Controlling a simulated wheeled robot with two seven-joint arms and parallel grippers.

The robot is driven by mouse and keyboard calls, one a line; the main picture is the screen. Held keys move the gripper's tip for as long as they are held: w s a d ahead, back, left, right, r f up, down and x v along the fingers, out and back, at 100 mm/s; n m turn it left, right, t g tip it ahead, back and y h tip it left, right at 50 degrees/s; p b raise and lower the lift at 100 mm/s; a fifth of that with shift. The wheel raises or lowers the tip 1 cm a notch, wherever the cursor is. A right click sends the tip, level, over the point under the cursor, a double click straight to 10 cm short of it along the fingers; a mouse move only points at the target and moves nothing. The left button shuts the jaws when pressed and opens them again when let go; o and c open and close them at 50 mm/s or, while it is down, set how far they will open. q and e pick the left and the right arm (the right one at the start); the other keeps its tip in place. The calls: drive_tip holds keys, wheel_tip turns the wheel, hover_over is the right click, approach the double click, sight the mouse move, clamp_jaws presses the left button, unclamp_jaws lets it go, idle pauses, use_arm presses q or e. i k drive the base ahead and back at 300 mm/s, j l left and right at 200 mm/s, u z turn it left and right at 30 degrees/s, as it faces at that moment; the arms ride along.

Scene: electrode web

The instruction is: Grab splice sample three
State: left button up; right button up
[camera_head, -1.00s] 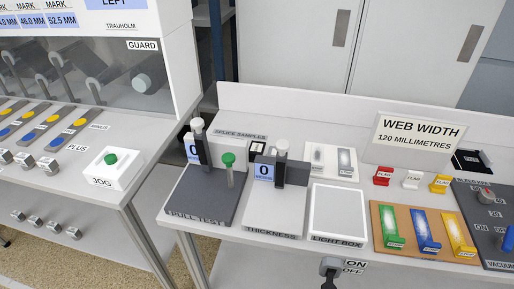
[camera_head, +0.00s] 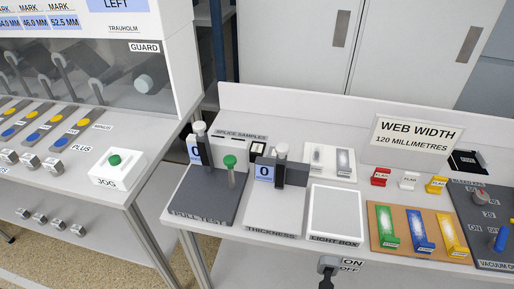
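The splice samples holder (camera_head: 231,153), a pale box with a "SPLICE SAMPLES" label, stands at the back of the bench behind the pull test station. A small white piece with a dark border (camera_head: 257,146) shows at its right end. It is too small to tell whether it is a sample or which number it bears. The pull test post and the green-knobbed lever hide part of the holder. Neither of my grippers is in view.
The pull test station (camera_head: 207,203), thickness gauge (camera_head: 272,212) and light box (camera_head: 335,214) stand in front. A tray with two pale strips (camera_head: 330,161) is right of the holder. Coloured tape pieces lie on a brown board (camera_head: 420,252). The jog button box (camera_head: 117,168) is left.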

sight(257, 149)
drive_tip(key=l+u, duration=0.15)
drive_tip(key=l, duration=0.25)
drive_tip(key=k+l+u, duration=0.2)
drive_tip(key=l, duration=0.2)
drive_tip(key=l+u, duration=0.15)
drive_tip(key=l, duration=0.25)
drive_tip(key=k+l+u, duration=0.15)
drive_tip(key=l, duration=0.25)
drive_tip(key=k+l+u, duration=0.2)
drive_tip(key=l, duration=0.15)
drive_tip(key=k+l+u, duration=0.15)
drive_tip(key=l, duration=0.2)
